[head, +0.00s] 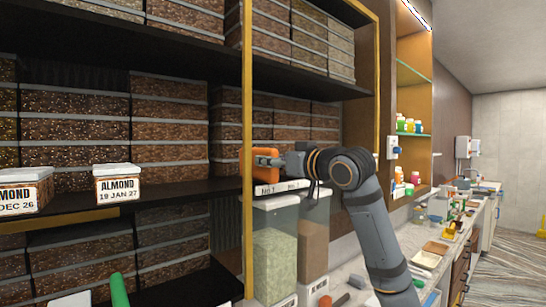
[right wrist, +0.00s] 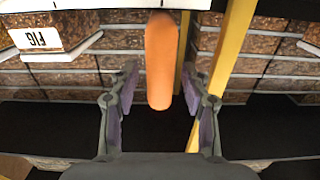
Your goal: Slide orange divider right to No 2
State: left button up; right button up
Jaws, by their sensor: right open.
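The orange divider (head: 262,160) stands at the shelf front, just right of the yellow upright and above the No 1 label (head: 265,190). A second label (head: 293,185) is to its right, partly hidden by my right arm; its number is hard to read. My right gripper (head: 282,163) reaches the divider from the right. In the right wrist view the orange divider (right wrist: 160,65) shows between the spread fingers of my right gripper (right wrist: 164,100), with a gap on both sides. My left gripper is not in view.
Stacked boxes of sweets fill the shelves behind. Two ALMOND boxes (head: 117,184) sit on the shelf at left. The yellow upright (head: 247,110) is close beside the divider. Clear bins (head: 275,250) stand below; a cluttered counter (head: 430,255) runs right.

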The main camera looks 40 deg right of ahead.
grip_shut()
dwell(0.3)
jog(key=shift+w+d, duration=0.1)
jog(key=shift+d, duration=0.3)
jog(key=d+b, duration=0.1)
jog(key=d, duration=0.7)
jog(key=shift+w, duration=0.3)
jog(key=shift+d, duration=0.1)
grip_release()
